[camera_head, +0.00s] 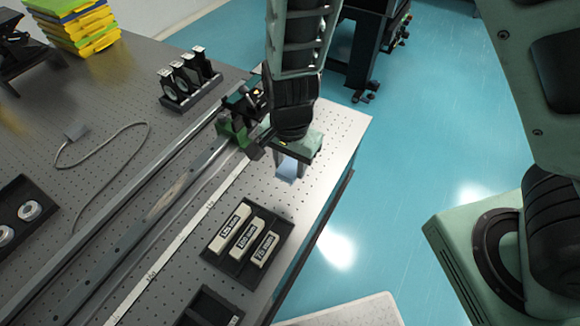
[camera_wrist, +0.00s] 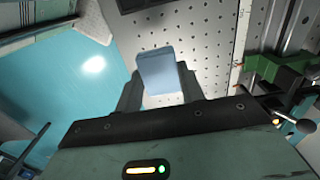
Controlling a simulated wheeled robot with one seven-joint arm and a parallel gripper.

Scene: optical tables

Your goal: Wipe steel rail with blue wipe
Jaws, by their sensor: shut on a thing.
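The blue wipe (camera_wrist: 160,70) is a pale blue block-like piece held between the fingers of my gripper (camera_wrist: 158,88). In the head view the wipe (camera_head: 288,168) shows below my gripper (camera_head: 290,160), above the perforated table near its right edge. The steel rail (camera_head: 165,198) runs diagonally across the table, left of my gripper. A green carriage (camera_head: 232,130) sits at the rail's far end, close beside my gripper; it also shows at the right of the wrist view (camera_wrist: 275,72). The wipe looks apart from the rail.
A black tray with labelled blocks (camera_head: 228,262) lies near the table's right edge. A rack of round optics (camera_head: 188,82) stands beyond the rail. A grey cable (camera_head: 100,135) lies on the left. Yellow and green trays (camera_head: 75,22) are stacked at the back. Blue floor (camera_head: 400,190) is right of the table.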

